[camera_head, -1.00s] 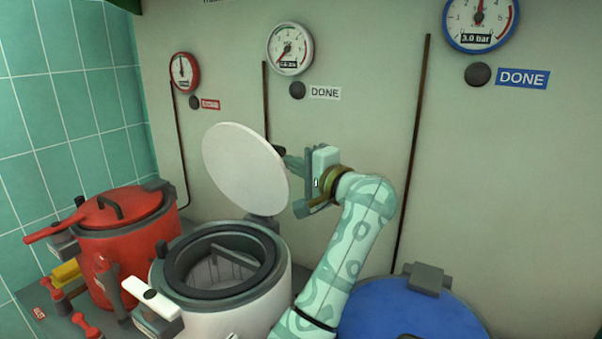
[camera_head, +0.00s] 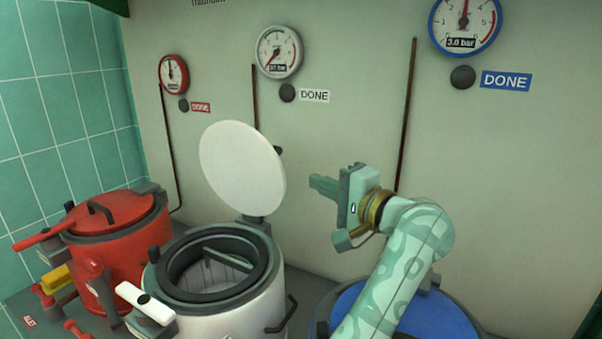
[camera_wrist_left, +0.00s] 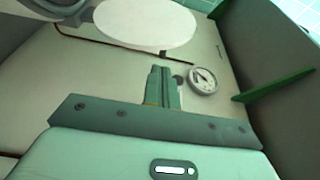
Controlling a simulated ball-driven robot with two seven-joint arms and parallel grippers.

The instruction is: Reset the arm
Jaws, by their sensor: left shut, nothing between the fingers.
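My left gripper (camera_head: 322,185) is in the head view, right of the white kettle's raised lid and in front of the wall. Its fingers are together with nothing between them, and they point left. It is apart from the lid and the kettles. Its closed fingers also show in the left wrist view (camera_wrist_left: 163,88). My left arm (camera_head: 400,262) comes up from the bottom and covers part of the blue kettle (camera_head: 447,312). My right gripper is in neither view.
The white kettle (camera_head: 240,314) stands open with its round lid (camera_head: 242,168) tilted up. The red kettle (camera_head: 125,255) is closed, at left. Three gauges, red (camera_head: 173,73), white (camera_head: 279,53) and blue (camera_head: 465,22), hang on the wall. The wall area right of my gripper is clear.

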